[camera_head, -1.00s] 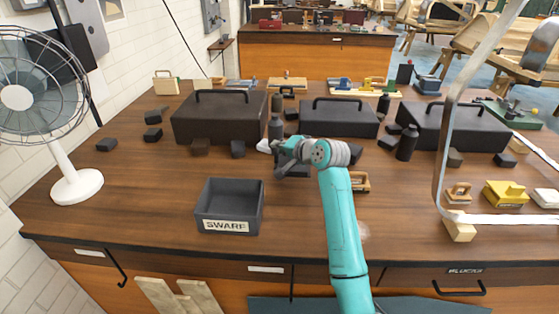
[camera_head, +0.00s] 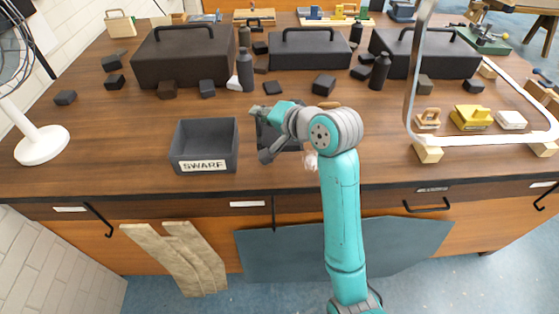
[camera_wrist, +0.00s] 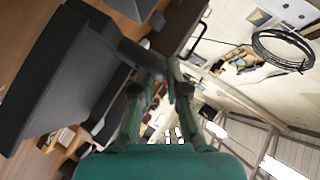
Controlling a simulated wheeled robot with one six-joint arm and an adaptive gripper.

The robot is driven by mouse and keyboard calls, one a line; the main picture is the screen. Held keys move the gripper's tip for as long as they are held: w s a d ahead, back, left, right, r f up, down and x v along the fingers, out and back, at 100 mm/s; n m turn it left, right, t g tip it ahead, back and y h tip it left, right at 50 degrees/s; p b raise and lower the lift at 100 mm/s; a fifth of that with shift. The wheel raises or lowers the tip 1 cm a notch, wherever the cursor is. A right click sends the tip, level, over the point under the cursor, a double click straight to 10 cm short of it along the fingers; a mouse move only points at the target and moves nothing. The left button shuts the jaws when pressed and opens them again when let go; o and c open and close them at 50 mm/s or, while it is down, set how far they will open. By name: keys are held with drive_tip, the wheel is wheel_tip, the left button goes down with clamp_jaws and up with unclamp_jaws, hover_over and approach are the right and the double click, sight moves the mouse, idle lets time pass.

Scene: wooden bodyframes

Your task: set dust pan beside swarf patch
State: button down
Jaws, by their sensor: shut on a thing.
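My gripper (camera_head: 262,112) is shut on the dark grey dust pan (camera_head: 268,133), just right of the bin marked SWARF. The arm partly covers the pan in the head view. In the wrist view the pan (camera_wrist: 60,75) fills the left side, large and dark, with its handle end between the fingers (camera_wrist: 160,75). I cannot tell whether the pan touches the bench. A small pale, speckled patch (camera_head: 311,160), apparently the swarf patch, lies on the bench near the front edge. It is right of the pan and partly hidden by my arm.
The open SWARF bin (camera_head: 205,148) stands left of the pan. Black toolboxes (camera_head: 187,55), bottles (camera_head: 380,72) and dark blocks (camera_head: 324,84) lie farther back. A metal frame (camera_head: 412,75) and a yellow plane (camera_head: 470,117) stand at the right. Bench space right of my arm is clear.

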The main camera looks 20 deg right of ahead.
sight(264, 146)
drive_tip(key=shift+s+f, duration=0.3)
drive_tip(key=shift+f, duration=4.65)
drive_tip(key=c, duration=1.2)
unclamp_jaws()
drive_tip(key=shift+f, duration=0.1)
drive_tip(key=v, duration=1.2)
drive_tip(key=shift+s+a, duration=0.1)
